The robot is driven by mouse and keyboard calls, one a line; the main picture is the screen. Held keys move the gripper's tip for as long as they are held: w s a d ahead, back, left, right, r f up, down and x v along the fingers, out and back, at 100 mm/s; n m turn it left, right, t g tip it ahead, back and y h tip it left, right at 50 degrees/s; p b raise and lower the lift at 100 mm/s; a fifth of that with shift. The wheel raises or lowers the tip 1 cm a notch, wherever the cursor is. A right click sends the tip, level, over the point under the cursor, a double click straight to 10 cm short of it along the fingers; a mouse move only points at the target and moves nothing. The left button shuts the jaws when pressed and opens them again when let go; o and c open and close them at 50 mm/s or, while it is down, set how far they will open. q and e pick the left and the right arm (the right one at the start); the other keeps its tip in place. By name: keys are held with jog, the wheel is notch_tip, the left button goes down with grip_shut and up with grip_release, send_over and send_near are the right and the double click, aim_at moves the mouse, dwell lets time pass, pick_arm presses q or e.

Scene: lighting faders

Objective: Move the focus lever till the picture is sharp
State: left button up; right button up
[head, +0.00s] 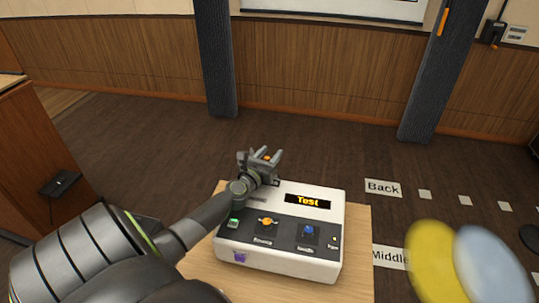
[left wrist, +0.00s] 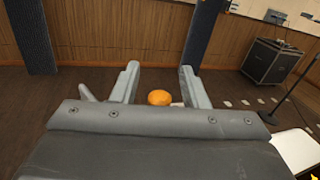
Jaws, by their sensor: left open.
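My left gripper (head: 262,160) is at the far left edge of the white control box (head: 285,262), jaws open. An orange knob (head: 267,157) shows between its fingers; it may be the focus lever's tip, but its shaft is hidden. In the left wrist view the open left gripper (left wrist: 160,72) has the orange knob (left wrist: 160,97) between its fingers, with gaps at both sides. My right gripper is out of view.
The box stands on a wooden table (head: 357,250). Its dark panel has a green button (head: 234,223), an orange control (head: 266,221) and a blue knob (head: 308,231). Blurred yellow (head: 434,262) and pale blue (head: 490,264) shapes are at lower right. A "Back" label (head: 383,187) lies on the floor.

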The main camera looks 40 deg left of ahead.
pick_arm(q)
jog(key=shift+c, duration=0.4)
grip_shut()
jog(key=shift+w+d+r+m+p, duration=0.2)
jog(key=shift+d+m+p, duration=0.15)
jog(key=shift+p, duration=0.45)
jog(key=shift+w+d+f+m+p, duration=0.1)
jog(key=shift+d+f+m+p, duration=0.1)
jog(key=shift+m+p, duration=0.1)
jog(key=shift+o, duration=0.4)
grip_release()
